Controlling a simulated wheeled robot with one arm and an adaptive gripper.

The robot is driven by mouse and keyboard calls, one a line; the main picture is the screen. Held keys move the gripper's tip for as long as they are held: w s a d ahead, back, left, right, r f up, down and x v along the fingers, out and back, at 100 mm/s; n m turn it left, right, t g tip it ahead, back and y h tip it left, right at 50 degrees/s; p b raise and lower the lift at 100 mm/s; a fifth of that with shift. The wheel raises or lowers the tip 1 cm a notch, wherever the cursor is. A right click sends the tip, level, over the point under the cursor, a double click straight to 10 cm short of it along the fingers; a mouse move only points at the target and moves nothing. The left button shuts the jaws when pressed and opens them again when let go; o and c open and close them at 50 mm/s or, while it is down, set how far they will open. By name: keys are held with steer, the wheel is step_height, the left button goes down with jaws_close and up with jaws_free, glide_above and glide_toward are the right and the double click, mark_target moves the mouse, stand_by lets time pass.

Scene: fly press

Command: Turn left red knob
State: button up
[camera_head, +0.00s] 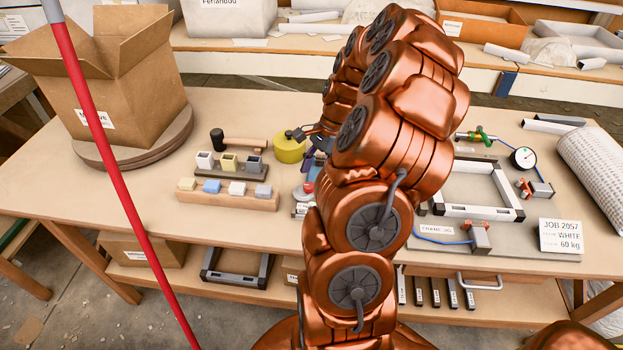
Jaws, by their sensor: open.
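Small red-handled parts show on the worktable around a black-and-silver frame (482,211). One red knob (525,188) sits on a metal clamp block at the frame's right, and another red knob (476,224) sits on a block at its front. A small red part (304,191) also shows just left of my arm. I cannot tell which is the left red knob. My copper arm covers the middle of the view. My gripper (305,134) seems to show only as dark parts behind the arm, near a yellow round container (289,149); it is open, and its fingertips are mostly hidden.
A cardboard box (130,95) stands on a round board at the left. A red pole (110,160) crosses the left foreground. A mallet (238,142) and small blocks (236,190) lie left of my arm. A gauge (523,157), job card (561,237) and white roll (597,165) are right.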

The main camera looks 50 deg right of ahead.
mark_target(310, 185)
steer(key=shift+x, duration=1.5)
jaws_close()
